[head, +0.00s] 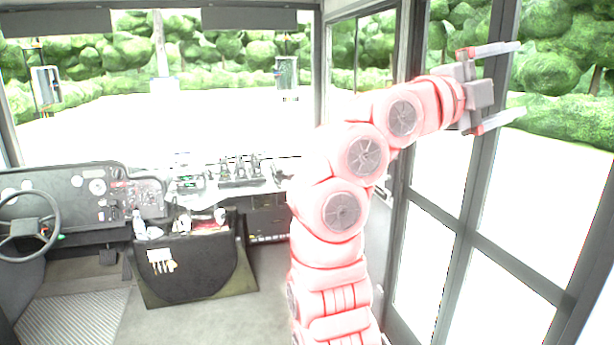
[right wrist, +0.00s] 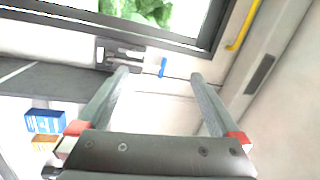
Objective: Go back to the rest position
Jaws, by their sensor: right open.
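My right gripper (head: 520,82) is raised at the upper right of the head view, in front of the glazed door panels. Its two fingers are spread apart with nothing between them. The same gripper also shows in the right wrist view (right wrist: 160,78), open and empty, with a pale wall panel beyond the fingers. My right arm is red and rises from the bottom middle of the head view, bending to the right. My left gripper is not in either view.
Glazed doors (head: 460,240) stand close on the right. A dashboard (head: 85,195) with a steering wheel (head: 28,228) is at the left, beside a dark console (head: 195,265). The grey floor between is clear. The wrist view shows a yellow handle (right wrist: 243,25) and a blue box (right wrist: 45,121).

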